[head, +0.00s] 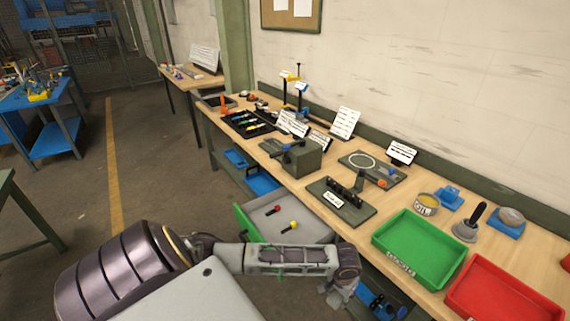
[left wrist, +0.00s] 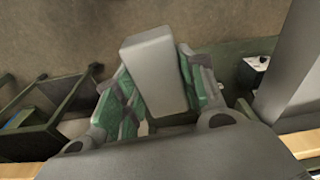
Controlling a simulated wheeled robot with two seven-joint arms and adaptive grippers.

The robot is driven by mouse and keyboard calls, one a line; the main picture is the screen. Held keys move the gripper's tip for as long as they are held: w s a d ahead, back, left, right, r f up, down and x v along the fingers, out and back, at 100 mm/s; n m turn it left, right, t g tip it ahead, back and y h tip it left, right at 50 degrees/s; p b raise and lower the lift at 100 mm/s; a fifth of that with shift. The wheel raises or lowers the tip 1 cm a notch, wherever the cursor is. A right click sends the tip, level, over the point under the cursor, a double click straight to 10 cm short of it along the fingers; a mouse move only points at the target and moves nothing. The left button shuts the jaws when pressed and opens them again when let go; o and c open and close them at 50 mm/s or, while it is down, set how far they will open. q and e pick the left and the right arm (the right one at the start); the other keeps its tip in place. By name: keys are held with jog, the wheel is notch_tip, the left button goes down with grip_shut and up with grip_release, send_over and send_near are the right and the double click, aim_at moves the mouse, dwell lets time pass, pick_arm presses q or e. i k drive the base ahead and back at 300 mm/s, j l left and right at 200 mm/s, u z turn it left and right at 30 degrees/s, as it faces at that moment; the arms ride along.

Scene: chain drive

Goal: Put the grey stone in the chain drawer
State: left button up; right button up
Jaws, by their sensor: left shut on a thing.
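The grey stone (left wrist: 155,65), a plain rectangular block, sits between the green-padded fingers of my left gripper (left wrist: 160,95) in the left wrist view. The gripper is shut on it, and the stone sticks out past the fingertips. In the head view my left gripper (head: 342,293) hangs at the bench's front edge, right of an open drawer; I cannot make out the stone there. The drawer (head: 247,224) has a green front and holds a red-ended and a yellow-ended tool. I cannot read a label on it. My right gripper is not in view.
On the bench (head: 300,200) are a black chain fixture (head: 345,197), a green tray (head: 418,250), a red tray (head: 500,295), an oil tin (head: 427,204) and a grey vise-like block (head: 300,158). Blue bins (head: 262,181) lie beneath. The drawer floor has bare space around the tools.

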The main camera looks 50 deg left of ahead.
aim_at(285, 216)
jog(key=i+j, duration=0.1)
jog(key=j, duration=0.95)
jog(key=i+j+u, duration=0.1)
jog(key=j, duration=0.4)
jog(key=i+j, duration=0.15)
jog(key=j, duration=0.35)
jog(key=i+j, duration=0.1)
jog(key=j, duration=0.4)
jog(key=u, duration=0.05)
